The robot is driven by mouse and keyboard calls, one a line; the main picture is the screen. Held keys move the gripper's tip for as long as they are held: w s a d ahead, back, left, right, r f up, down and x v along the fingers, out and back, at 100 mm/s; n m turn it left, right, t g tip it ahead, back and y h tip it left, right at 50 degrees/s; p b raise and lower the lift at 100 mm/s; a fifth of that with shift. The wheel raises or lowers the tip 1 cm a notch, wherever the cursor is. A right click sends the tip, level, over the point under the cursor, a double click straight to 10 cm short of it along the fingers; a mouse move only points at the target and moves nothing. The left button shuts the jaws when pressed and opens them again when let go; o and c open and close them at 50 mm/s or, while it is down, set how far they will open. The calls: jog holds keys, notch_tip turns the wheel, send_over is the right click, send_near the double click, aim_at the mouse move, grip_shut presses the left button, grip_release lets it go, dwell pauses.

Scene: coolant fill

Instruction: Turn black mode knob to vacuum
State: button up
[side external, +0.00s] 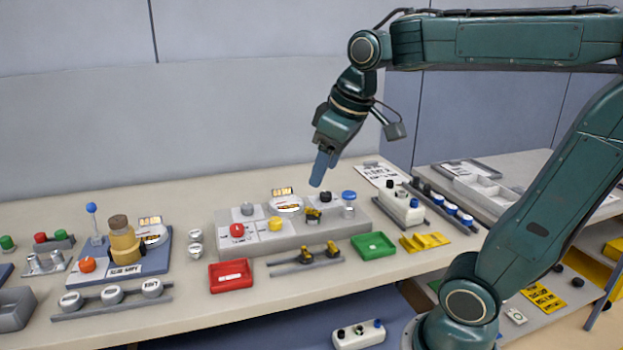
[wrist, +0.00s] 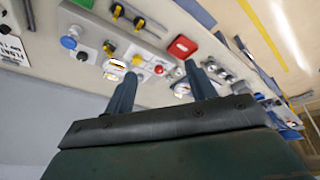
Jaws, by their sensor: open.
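The black knob (side external: 326,197) sits on the right part of the grey control panel (side external: 290,240), next to a blue knob (side external: 348,195). I cannot read its pointer or labels. In the wrist view the black knob (wrist: 82,55) is at the upper left, beside the blue knob (wrist: 68,42). My gripper (side external: 318,183) hangs above the panel, just over the black knob in the picture and apart from it. In the wrist view my gripper (wrist: 161,68) shows two spread fingers with nothing held, and the black knob lies left of them.
The panel also carries a red knob (side external: 237,230), a yellow knob (side external: 275,223), a yellow-handled valve (side external: 312,214) and a gauge (side external: 289,204). A red tray (side external: 230,275) and a green tray (side external: 373,246) stand in front.

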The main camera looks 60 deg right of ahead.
jog(key=w+d+g, duration=0.1)
jog(key=w+d, duration=0.5)
jog(key=n+g, duration=0.2)
jog(key=g, duration=0.1)
send_over(326, 193)
notch_tip(326, 193, down, 9)
jog(key=shift+a+f+y, duration=0.1)
jog(key=shift+y, duration=0.3)
notch_tip(326, 193, down, 14)
jog(key=shift+s+r, duration=0.1)
jog(key=shift+r, duration=0.05)
